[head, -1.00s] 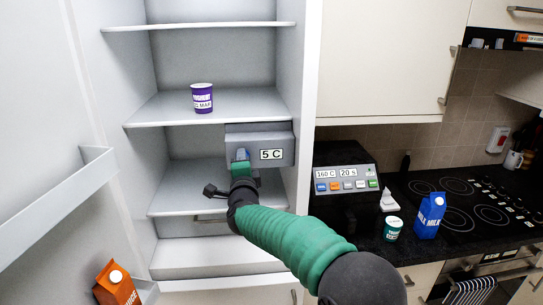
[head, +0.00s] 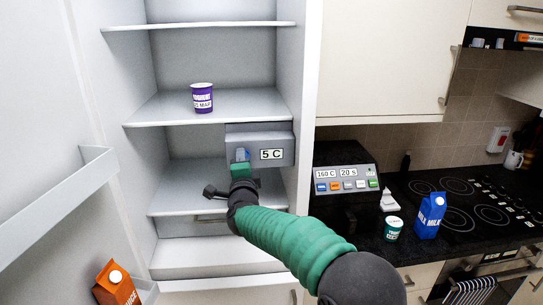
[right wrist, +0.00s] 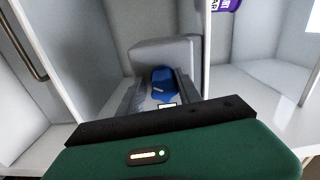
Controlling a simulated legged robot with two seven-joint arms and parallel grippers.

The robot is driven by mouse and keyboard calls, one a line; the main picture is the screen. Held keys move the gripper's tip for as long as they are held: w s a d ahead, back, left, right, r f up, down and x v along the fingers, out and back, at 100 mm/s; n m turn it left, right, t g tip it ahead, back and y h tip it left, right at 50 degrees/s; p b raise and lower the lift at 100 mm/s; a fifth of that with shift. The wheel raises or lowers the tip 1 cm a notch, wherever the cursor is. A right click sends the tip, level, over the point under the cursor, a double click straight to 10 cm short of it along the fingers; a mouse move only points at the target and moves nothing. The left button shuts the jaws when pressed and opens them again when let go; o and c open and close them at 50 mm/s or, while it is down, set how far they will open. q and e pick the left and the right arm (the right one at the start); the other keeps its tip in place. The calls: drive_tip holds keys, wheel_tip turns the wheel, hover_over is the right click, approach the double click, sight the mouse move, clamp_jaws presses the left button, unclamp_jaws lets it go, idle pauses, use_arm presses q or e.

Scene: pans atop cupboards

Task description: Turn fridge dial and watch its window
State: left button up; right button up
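The fridge's grey control box (head: 282,138) hangs under the middle shelf at its right side. Its window (head: 271,154) reads "5 C". The blue dial (head: 241,154) is left of the window, and it also shows in the right wrist view (right wrist: 161,80). My right gripper (head: 240,164) is right in front of the dial. In the right wrist view, its fingers (right wrist: 158,92) stand apart on either side of the dial, with some gap showing; whether they touch it is hard to tell. My left gripper is not in view.
A purple yoghurt cup (head: 202,98) stands on the middle shelf (head: 160,110). An orange carton (head: 117,284) is in the open door's rack at lower left. On the counter are a control panel (head: 346,178), a teal tub (head: 393,229) and a blue milk carton (head: 430,215).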

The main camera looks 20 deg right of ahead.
drive_tip(key=shift+r, duration=0.1)
drive_tip(key=shift+s, duration=0.2)
drive_tip(key=b+v, duration=0.2)
drive_tip(key=v, duration=0.3)
drive_tip(key=shift+s+a+r+b, duration=0.1)
drive_tip(key=shift+s+b, duration=0.25)
drive_tip(key=shift+o, duration=0.2)
drive_tip(key=shift+o, duration=1.4)
drive_tip(key=shift+w, duration=0.1)
